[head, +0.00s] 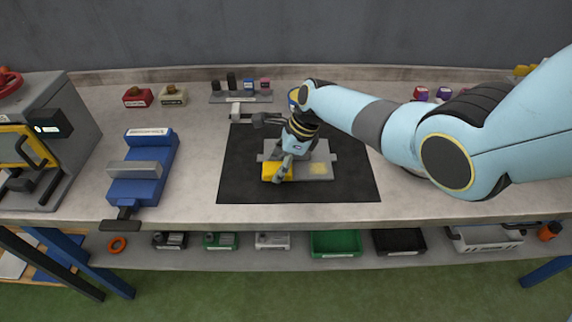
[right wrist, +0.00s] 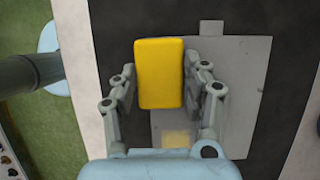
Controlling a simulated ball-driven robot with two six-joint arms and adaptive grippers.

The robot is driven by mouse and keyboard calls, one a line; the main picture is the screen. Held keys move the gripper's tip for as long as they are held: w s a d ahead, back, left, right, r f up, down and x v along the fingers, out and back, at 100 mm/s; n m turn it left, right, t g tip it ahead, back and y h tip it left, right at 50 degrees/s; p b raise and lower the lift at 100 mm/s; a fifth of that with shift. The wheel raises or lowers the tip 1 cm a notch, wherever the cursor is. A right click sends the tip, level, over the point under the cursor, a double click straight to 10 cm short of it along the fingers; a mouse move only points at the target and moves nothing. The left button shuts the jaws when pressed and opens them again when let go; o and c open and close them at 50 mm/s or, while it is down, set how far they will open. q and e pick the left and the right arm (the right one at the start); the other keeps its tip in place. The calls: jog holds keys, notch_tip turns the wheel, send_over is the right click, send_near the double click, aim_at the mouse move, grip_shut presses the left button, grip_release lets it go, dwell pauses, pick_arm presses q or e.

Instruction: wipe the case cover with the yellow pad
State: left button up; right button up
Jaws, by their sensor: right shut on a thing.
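The case cover (head: 318,169) is a flat grey plate lying on a black mat (head: 350,186) on the bench. A pale yellowish patch (head: 317,168) marks its right part in the head view. The yellow pad (head: 275,171) is at the cover's left part. My right gripper (head: 281,172) is shut on the pad. In the right wrist view the pad (right wrist: 160,73) sits between both fingers, over the cover (right wrist: 238,90), with the patch (right wrist: 176,139) below it. I cannot tell whether the pad touches the cover. My left gripper is not in view.
A blue vise (head: 145,170) stands left of the mat, with a grey machine (head: 60,130) further left. Small blocks stand on a rack (head: 240,97) behind the mat. Bins, including a green one (head: 336,244), sit on the lower shelf. The bench right of the mat's front is clear.

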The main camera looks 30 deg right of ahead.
aim_at(307, 174)
jog(key=shift+w+a, duration=0.35)
jog(key=shift+a, duration=0.2)
jog(key=shift+d, duration=0.1)
jog(key=shift+s+d, duration=0.45)
jog(key=shift+d, duration=0.2)
jog(key=shift+s+d, duration=0.45)
jog(key=shift+d, duration=0.2)
jog(key=shift+s+d+f, duration=0.1)
jog(key=shift+d, duration=0.05)
jog(key=shift+s+d, duration=0.4)
jog(key=shift+d, duration=0.2)
jog(key=shift+s+d, duration=0.35)
jog(key=shift+d, duration=0.2)
jog(key=shift+s+d, duration=0.4)
jog(key=shift+d, duration=0.3)
jog(key=shift+s+d, duration=0.4)
jog(key=shift+d, duration=0.3)
